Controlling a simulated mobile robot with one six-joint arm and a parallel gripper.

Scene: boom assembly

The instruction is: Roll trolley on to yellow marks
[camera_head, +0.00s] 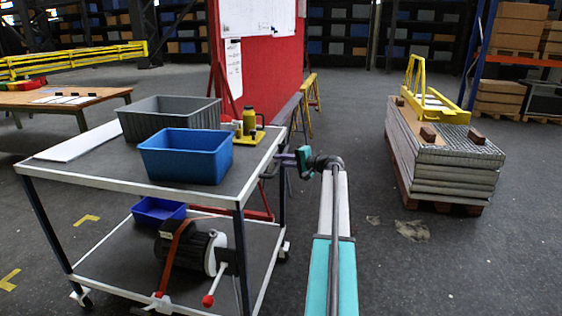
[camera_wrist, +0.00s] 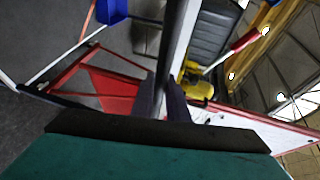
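The trolley (camera_head: 100,185) stands at the left in the head view, with a grey top, white edges, dark posts and a lower shelf. Yellow corner marks lie on the floor to its left: one mark (camera_head: 88,220) shows behind its front left post, another mark (camera_head: 9,280) near the picture's left edge. My gripper (camera_head: 281,158) is at the trolley's right side, by its far right post. In the wrist view, my gripper's dark fingers (camera_wrist: 163,98) lie on both sides of a trolley post (camera_wrist: 176,40) and appear closed on it. The fingertip contact is partly hidden.
The trolley carries a blue bin (camera_head: 185,158), a grey bin (camera_head: 150,110), yellow items (camera_head: 248,125) and a motor (camera_head: 190,248) below. A red board (camera_head: 262,60) stands behind. A loaded pallet (camera_head: 440,155) is at right. Floor between is clear.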

